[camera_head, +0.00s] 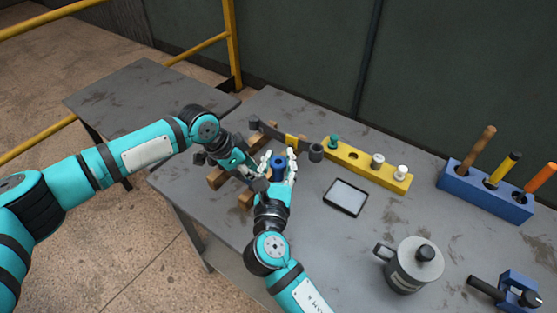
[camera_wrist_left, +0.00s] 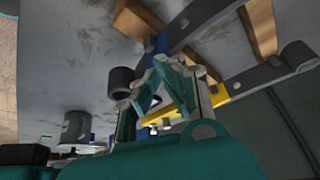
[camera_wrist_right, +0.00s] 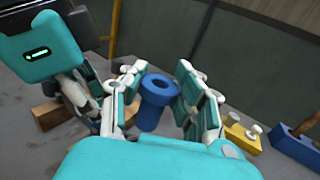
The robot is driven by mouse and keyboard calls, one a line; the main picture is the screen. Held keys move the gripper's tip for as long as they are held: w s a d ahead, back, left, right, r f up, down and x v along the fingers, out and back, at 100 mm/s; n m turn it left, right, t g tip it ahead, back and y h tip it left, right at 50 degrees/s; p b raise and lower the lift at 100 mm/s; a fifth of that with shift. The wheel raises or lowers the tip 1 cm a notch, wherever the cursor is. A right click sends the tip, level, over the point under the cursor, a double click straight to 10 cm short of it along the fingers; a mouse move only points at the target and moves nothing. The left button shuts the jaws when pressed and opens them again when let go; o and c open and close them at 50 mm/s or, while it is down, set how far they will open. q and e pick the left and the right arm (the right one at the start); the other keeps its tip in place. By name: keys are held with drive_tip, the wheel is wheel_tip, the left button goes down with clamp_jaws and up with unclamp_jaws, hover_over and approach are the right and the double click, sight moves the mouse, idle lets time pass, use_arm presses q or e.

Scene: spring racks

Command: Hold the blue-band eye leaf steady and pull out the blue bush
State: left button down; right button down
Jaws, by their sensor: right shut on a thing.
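The blue bush (camera_head: 278,162) is a flanged ring. In the right wrist view the bush (camera_wrist_right: 156,92) stands between my right fingers, with its rim and part of its body showing. My right gripper (camera_head: 282,165) is shut on it. The blue-band leaf shows its blue band (camera_wrist_left: 158,43) in the left wrist view, just beyond my left fingertips. My left gripper (camera_wrist_left: 178,72) is at this leaf, close beside my right gripper. Whether its fingers grip the leaf is unclear.
A yellow-band leaf (camera_head: 292,142) lies behind, across wooden blocks (camera_head: 217,178). A yellow holder (camera_head: 365,167) with pegs, a blue tool rack (camera_head: 480,193), a flat tray (camera_head: 346,197), a grey can (camera_head: 412,266) and a blue clamp (camera_head: 512,288) occupy the table's right. The front middle is clear.

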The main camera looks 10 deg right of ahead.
wheel_tip(320, 180, up, 7)
drive_tip(key=p, duration=0.6)
drive_tip(key=shift+f, duration=0.15)
